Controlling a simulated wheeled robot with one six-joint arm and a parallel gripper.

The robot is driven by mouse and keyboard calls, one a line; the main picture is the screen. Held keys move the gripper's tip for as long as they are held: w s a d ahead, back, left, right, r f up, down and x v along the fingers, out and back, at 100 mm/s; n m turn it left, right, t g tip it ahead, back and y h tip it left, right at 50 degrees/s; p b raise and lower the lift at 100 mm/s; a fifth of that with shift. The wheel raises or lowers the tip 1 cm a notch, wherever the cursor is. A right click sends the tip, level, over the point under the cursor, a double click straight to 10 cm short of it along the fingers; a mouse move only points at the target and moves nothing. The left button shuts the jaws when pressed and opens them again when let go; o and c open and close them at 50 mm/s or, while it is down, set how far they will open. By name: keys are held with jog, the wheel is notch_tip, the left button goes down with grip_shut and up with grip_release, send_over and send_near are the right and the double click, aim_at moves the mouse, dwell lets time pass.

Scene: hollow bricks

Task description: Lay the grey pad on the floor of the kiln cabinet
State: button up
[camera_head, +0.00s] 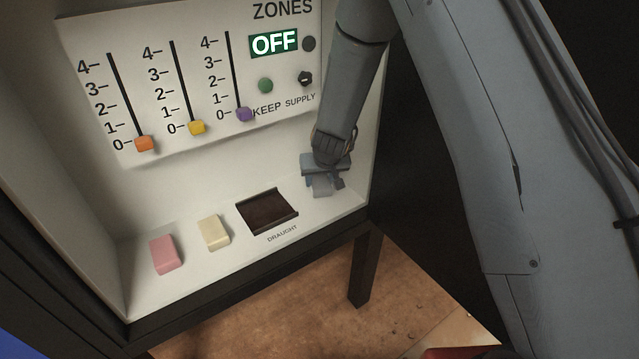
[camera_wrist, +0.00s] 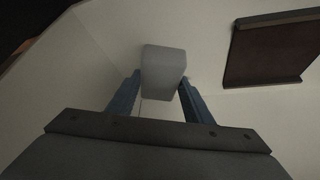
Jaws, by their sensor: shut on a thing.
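The grey pad (camera_wrist: 164,66) is between the two blue fingers of my gripper (camera_wrist: 161,86) in the wrist view, and the jaws are shut on it. In the head view my gripper (camera_head: 324,181) points down over the right end of the kiln cabinet's pale floor (camera_head: 333,208). The pad (camera_head: 322,188) shows there as a small grey block below the gripper, partly covered by it. I cannot tell whether the pad touches the floor or hangs just above it.
A pink block (camera_head: 166,255) and a cream block (camera_head: 214,232) stand on the floor to the left. A dark draught opening (camera_head: 268,213) lies between them and my gripper. The slider panel (camera_head: 190,90) reads OFF. The right wall and front edge are close.

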jog(key=shift+w+d+f, duration=0.2)
jog(key=shift+d+f, duration=0.05)
jog(key=shift+f, duration=0.45)
jog(key=o, duration=1)
jog(key=shift+s+f, duration=0.1)
jog(key=shift+s, duration=0.1)
